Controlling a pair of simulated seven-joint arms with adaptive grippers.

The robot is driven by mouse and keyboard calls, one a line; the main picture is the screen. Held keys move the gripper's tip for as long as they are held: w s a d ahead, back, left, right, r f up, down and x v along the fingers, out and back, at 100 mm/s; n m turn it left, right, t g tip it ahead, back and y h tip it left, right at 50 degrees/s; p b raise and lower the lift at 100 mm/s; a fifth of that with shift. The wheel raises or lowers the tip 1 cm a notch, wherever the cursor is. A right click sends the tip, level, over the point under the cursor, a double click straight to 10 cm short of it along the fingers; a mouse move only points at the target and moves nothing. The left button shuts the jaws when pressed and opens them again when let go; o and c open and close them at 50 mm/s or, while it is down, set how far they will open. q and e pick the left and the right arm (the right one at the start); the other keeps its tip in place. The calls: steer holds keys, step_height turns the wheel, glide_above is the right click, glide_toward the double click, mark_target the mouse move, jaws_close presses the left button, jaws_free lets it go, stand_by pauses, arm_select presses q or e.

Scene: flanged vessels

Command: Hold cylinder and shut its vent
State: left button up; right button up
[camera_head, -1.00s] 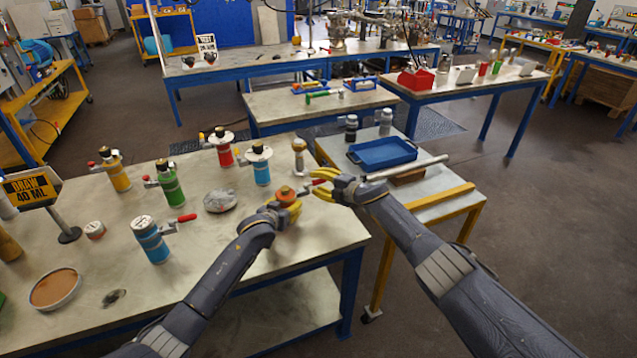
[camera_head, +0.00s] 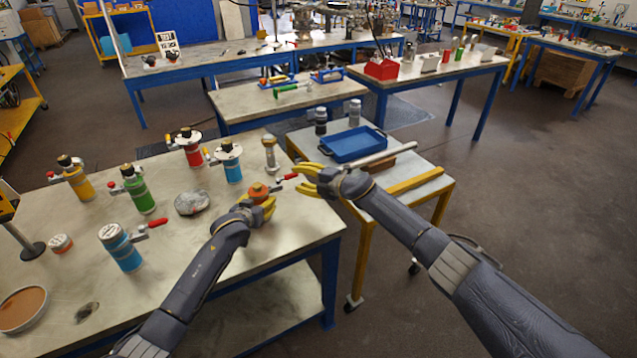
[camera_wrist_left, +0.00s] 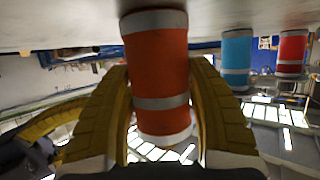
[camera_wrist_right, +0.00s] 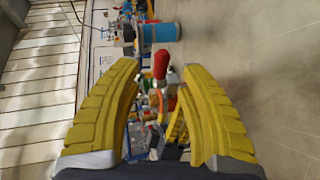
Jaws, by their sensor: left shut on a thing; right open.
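The orange cylinder (camera_head: 258,190) stands upright on the near table by its right edge. It fills the middle of the left wrist view (camera_wrist_left: 160,65). My left gripper (camera_head: 267,208) is shut on it, one yellow finger on each side. A vent lever with a red handle (camera_head: 290,177) sticks out to the right from the cylinder's top; the red handle also shows in the right wrist view (camera_wrist_right: 160,65). My right gripper (camera_head: 304,179) is open and empty, its fingertips close by the handle. I cannot tell whether they touch. The valve itself is too small to read.
Blue (camera_head: 231,165), red (camera_head: 191,152), green (camera_head: 138,192) and yellow (camera_head: 78,183) vessels stand on the table, with another blue one (camera_head: 120,248) nearer. A grey lump (camera_head: 192,202) lies left of the orange cylinder. A cart with a blue tray (camera_head: 352,145) stands at right.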

steer(key=v, duration=0.7)
steer(key=shift+s, duration=0.2)
steer(key=shift+d, duration=0.15)
stand_by(1.3)
arm_select(q)
steer(key=o, duration=1.5)
steer(key=shift+s, duration=0.1)
